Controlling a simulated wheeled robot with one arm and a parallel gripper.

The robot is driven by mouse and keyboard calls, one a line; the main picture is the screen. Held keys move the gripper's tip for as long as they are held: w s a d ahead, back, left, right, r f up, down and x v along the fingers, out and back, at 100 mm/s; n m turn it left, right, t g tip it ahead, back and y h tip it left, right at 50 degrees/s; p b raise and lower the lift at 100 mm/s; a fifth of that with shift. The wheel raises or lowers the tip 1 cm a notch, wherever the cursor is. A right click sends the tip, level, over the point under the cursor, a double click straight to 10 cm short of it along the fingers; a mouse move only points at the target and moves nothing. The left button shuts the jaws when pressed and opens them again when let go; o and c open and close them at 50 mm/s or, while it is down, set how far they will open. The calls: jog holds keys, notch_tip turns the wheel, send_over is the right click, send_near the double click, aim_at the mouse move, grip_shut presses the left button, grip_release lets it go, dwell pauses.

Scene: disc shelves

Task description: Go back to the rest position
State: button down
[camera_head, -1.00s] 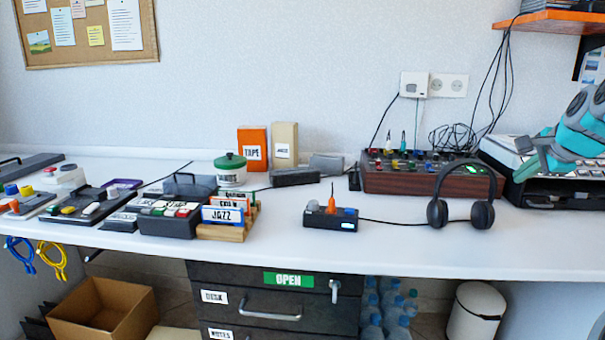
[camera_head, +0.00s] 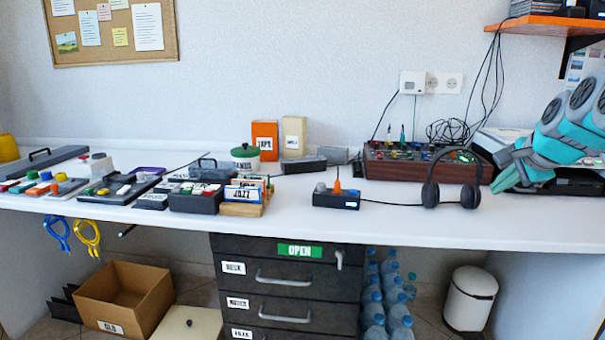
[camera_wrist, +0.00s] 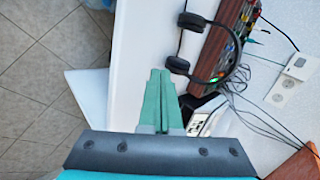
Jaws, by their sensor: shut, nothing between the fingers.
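My gripper (camera_head: 495,186) is at the right side of the head view, over the right end of the white desk (camera_head: 300,215). In the wrist view my gripper (camera_wrist: 157,75) shows its two green fingers side by side, closed with nothing between them. The black headphones (camera_head: 451,190) lie to the left of it in the head view, at the front of the wooden mixer (camera_head: 385,168). The headphones also show ahead of the fingers in the wrist view (camera_wrist: 240,72), apart from them.
A drawer unit (camera_head: 285,290) stands under the desk. Water bottles (camera_head: 385,310), a white bin (camera_head: 470,298) and a cardboard box (camera_head: 125,295) stand on the floor. An orange shelf (camera_head: 545,25) hangs at upper right. Disc racks and boxes fill the desk's left part.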

jog(key=s+a+f+n+g+y, duration=0.1)
jog(key=s+a+f+n+g, duration=0.2)
jog(key=a, duration=0.5)
jog(key=s+a+f+n, duration=0.3)
jog(key=a+f, duration=0.2)
jog(key=a, duration=0.3)
jog(key=s+a+f+n+g+y, duration=0.1)
jog(key=s+a+f+n+g, duration=0.15)
jog(key=a+f+n, duration=0.4)
jog(key=s+a+f+n+g, duration=0.1)
jog(key=s+a+f+n, duration=0.1)
jog(key=s, duration=0.6)
jog(key=s+a+f+n+g, duration=0.2)
jog(key=s+a+f, duration=0.2)
jog(key=s, duration=0.5)
jog(key=s+a+f+n+g+h, duration=0.1)
jog(key=s+a+f+n+g, duration=0.1)
jog(key=s+f, duration=0.4)
jog(key=s+a, duration=0.1)
jog(key=s, duration=0.2)
jog(key=shift+f, duration=0.3)
jog(key=shift+w, duration=0.1)
